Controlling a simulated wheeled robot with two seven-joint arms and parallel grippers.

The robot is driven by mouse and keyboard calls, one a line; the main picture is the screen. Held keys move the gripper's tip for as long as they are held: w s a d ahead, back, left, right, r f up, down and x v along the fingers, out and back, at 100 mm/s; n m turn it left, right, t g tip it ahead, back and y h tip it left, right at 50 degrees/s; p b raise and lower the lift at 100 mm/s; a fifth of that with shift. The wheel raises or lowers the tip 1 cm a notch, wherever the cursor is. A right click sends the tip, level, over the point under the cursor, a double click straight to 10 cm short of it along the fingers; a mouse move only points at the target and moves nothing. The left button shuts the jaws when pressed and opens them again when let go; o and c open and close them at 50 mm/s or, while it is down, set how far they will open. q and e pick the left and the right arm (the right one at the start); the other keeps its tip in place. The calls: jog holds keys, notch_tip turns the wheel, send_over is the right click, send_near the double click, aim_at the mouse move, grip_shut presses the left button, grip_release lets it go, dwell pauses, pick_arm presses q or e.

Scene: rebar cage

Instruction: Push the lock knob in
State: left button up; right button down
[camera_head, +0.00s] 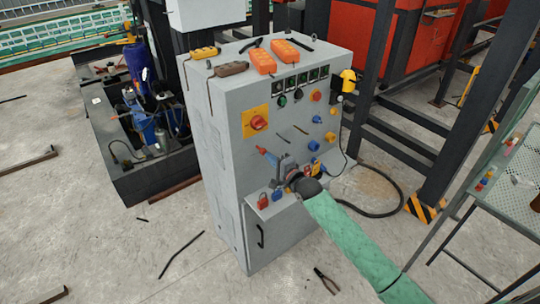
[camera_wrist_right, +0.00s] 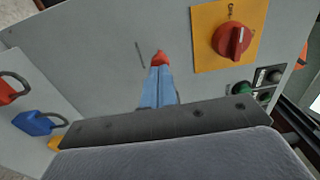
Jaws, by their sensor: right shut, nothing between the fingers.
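A red rotary knob (camera_head: 258,123) sits on a yellow plate on the front of a grey control cabinet (camera_head: 228,170). In the right wrist view the knob (camera_wrist_right: 234,41) is at the upper right, with its grip bar slightly tilted. I cannot tell whether a lock part on it is in or out. My right gripper (camera_head: 262,151) is shut and empty, its blue fingers and red tips together. In the right wrist view the fingertips (camera_wrist_right: 159,60) are left of the yellow plate, apart from the knob. I cannot tell whether they touch the panel. My left gripper is not in view.
Red (camera_head: 263,201), blue (camera_head: 277,196) and yellow padlocks sit on the cabinet's ledge below the gripper. Several buttons and blue sockets (camera_head: 314,146) are to the right. Orange remotes (camera_head: 287,50) lie on top. Pliers (camera_head: 326,281) lie on the floor.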

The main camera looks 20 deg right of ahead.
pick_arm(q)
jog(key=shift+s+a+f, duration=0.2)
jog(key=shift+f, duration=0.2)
pick_arm(e)
jog(key=shift+w+a, duration=0.15)
jog(key=shift+w, duration=0.2)
